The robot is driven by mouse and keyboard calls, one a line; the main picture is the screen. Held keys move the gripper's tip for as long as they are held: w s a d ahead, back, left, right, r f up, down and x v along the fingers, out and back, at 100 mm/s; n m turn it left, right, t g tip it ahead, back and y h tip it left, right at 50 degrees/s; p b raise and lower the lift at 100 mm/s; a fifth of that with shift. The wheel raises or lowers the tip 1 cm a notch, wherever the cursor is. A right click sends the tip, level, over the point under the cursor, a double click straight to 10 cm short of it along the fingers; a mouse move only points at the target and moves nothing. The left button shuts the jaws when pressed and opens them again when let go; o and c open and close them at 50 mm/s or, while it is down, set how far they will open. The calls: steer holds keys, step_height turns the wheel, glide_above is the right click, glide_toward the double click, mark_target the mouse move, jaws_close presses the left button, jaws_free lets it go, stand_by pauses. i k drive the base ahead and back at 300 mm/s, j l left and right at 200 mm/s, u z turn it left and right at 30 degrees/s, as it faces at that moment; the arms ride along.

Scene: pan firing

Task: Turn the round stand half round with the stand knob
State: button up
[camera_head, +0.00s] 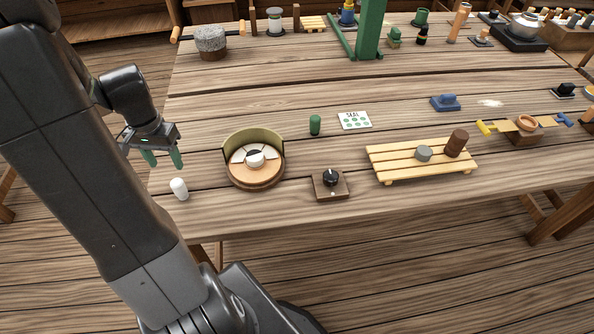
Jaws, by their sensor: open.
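The round stand (262,182) sits on the table left of centre, a wooden disc with an olive-green curved wall around its back. On it are pale wedge-shaped pieces and a short white cylinder (256,160) near the middle. A dark knob (330,177) on a small square wooden block stands to its right, near the front edge; I cannot tell whether this is the stand knob. My gripper (162,160) has green fingertips, is open and empty, and hangs to the left of the stand, apart from it, near the table's left edge.
A white cylinder (179,189) stands at the left edge, below my gripper. A green cylinder (315,125) and a marked white card (355,120) are behind the knob. A slatted wooden rack (400,164) lies to the right. A green post (370,30) rises at the back.

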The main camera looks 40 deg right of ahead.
mark_target(329, 177)
steer(key=z, duration=0.45)
steer(key=j+z, duration=0.15)
steer(key=z, duration=0.7)
steer(key=k+j, duration=0.05)
